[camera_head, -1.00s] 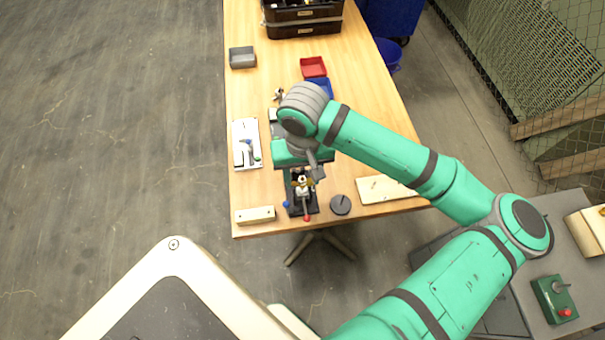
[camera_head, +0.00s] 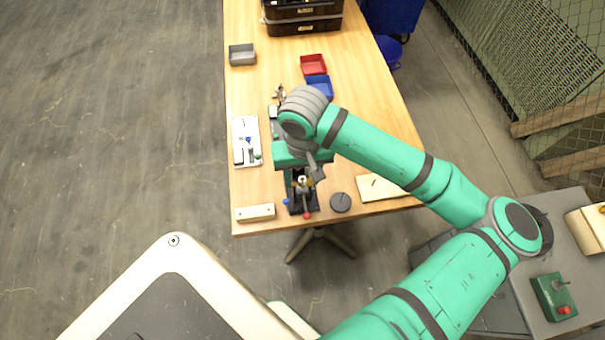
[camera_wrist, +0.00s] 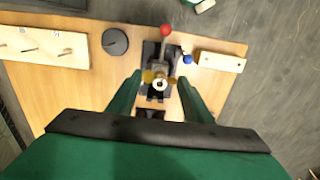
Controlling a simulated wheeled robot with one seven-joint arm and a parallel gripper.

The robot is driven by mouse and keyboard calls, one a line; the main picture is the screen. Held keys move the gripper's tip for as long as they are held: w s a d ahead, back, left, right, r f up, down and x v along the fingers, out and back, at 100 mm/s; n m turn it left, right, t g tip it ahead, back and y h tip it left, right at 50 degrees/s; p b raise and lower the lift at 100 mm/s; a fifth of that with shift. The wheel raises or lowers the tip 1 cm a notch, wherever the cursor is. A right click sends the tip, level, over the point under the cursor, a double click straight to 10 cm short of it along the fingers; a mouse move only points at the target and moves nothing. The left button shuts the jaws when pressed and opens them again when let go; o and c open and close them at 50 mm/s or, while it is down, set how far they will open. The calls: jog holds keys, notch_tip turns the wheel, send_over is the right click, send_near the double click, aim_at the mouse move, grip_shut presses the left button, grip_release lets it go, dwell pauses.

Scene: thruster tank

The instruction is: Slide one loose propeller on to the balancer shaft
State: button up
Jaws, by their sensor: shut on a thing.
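My gripper (camera_wrist: 159,80) points down over the near end of the table, above a black stand (camera_head: 304,203) with a red knob and a blue knob. It is shut on a small brass-coloured propeller (camera_wrist: 147,76), whose pale hub ring shows between the fingertips in the wrist view. The stand (camera_wrist: 152,52) lies right under and beyond the propeller there. I cannot tell whether the propeller touches it or any shaft. A dark round disc (camera_head: 340,203) with a thin upright pin stands just right of the stand.
A pale board with pegs (camera_head: 382,188) lies at right, a cream block (camera_head: 255,213) at the near left. A white tool tray (camera_head: 246,142), grey bin (camera_head: 242,55), red bin (camera_head: 313,65), blue bin (camera_head: 319,88) and dark toolbox (camera_head: 303,17) are farther back.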

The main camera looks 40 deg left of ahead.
jog(key=shift+f, duration=0.85)
dwell(0.4)
jog(key=o, duration=1.2)
notch_tip(320, 180, up, 15)
jog(key=shift+f, duration=0.1)
dwell(0.8)
